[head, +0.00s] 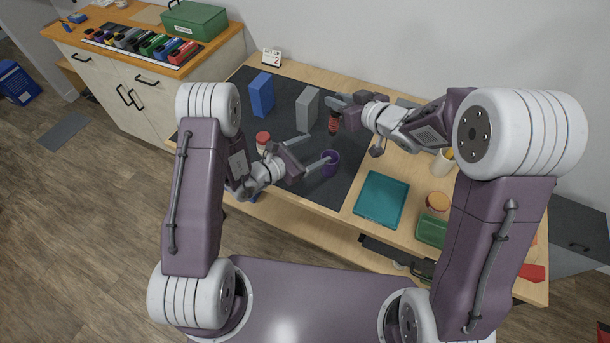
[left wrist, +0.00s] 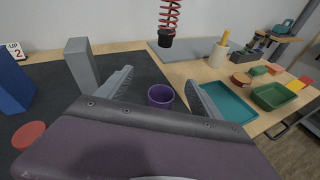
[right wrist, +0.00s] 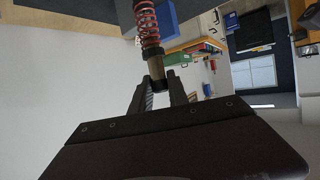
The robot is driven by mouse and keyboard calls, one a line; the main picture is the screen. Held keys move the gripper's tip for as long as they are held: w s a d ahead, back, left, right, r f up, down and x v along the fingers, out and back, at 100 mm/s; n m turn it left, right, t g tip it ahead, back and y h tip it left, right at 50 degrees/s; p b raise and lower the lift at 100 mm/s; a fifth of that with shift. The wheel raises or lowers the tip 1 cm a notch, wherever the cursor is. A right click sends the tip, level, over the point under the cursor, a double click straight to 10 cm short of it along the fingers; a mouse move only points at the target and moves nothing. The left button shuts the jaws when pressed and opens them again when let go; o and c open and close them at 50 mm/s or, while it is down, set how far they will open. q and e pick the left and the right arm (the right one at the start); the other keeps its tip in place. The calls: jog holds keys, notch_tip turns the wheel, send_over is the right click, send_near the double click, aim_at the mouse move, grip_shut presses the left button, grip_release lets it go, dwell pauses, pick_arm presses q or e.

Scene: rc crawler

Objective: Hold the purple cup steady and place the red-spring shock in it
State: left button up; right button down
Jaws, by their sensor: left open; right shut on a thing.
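The purple cup (head: 331,164) stands upright on the dark mat (head: 283,190). My left gripper (head: 317,151) is open, with its fingers reaching toward the cup. In the left wrist view the cup (left wrist: 161,96) shows between the two spread fingers, apart from both. My right gripper (head: 338,103) is shut on the red-spring shock (head: 333,125) and holds it by one end. In the right wrist view the shock's dark end is between the fingertips (right wrist: 164,88), and its red coil (right wrist: 147,25) extends beyond. In the left wrist view the shock (left wrist: 168,18) hangs above the cup's level.
A teal tray (head: 381,200) lies right of the cup. A pale cup (head: 442,163), an orange-topped container (head: 437,203) and a green bin (head: 432,230) are further right.

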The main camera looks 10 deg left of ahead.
pick_arm(q)
jog(key=n+g+y, duration=0.1)
jog(key=n, duration=0.1)
send_near(324, 168)
jog(key=shift+w+d+f, duration=0.25)
jog(key=shift+w+d, duration=0.1)
pick_arm(e)
jog(key=shift+s+r, duration=0.1)
pick_arm(q)
jog(key=x, duration=1.2)
jog(key=shift+w+a+f, duration=0.1)
jog(key=shift+f, duration=0.05)
jog(key=shift+y, duration=0.3)
jog(key=c, duration=1.4)
pick_arm(e)
jog(key=c, duration=1.2)
grip_release()
